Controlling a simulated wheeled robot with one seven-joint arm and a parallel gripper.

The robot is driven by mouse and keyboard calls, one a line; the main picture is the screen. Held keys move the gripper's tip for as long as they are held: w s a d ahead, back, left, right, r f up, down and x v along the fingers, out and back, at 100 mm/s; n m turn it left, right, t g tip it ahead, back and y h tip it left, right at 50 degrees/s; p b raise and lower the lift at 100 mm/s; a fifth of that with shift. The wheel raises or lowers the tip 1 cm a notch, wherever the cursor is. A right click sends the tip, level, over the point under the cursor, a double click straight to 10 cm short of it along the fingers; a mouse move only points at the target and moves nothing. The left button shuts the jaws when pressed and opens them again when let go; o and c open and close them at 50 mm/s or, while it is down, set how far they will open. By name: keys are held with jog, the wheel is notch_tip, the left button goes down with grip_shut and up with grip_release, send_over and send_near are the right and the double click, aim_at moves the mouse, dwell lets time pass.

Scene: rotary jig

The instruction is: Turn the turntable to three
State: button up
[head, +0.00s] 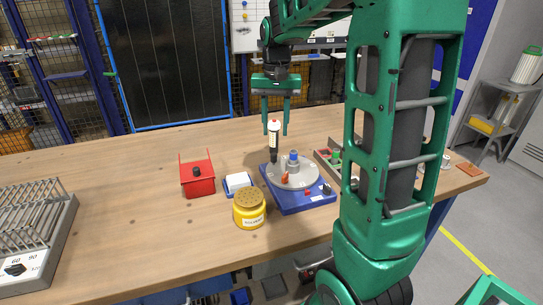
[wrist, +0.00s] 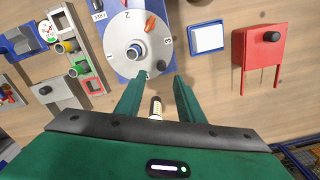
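The turntable is a light grey disc (head: 299,178) on a blue base (head: 300,203), with a blue-topped centre hub. In the wrist view the disc (wrist: 121,52) shows the numerals 1, 2 and 3 near its rim. An orange piece (wrist: 150,23) lies at the disc between 2 and 3. A slim upright piece with a white upper part and dark lower part (head: 273,143) stands at the far left edge of the turntable; it also shows in the wrist view (wrist: 156,107). My gripper (head: 275,131) points down above it, fingers apart. I cannot tell whether the fingers touch it.
A red box (head: 197,182), a blue-rimmed white tray (head: 238,183) and a yellow jar (head: 249,210) stand left of the turntable. A grey rack (head: 48,250) is far left. A tray of small parts (head: 325,155) sits to the right, partly behind my arm.

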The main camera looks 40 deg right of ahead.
aim_at(273, 154)
jog(key=shift+w+f, duration=0.4)
jog(key=shift+w, duration=0.05)
notch_tip(273, 154, down, 10)
jog(key=shift+f, duration=0.1)
grip_shut()
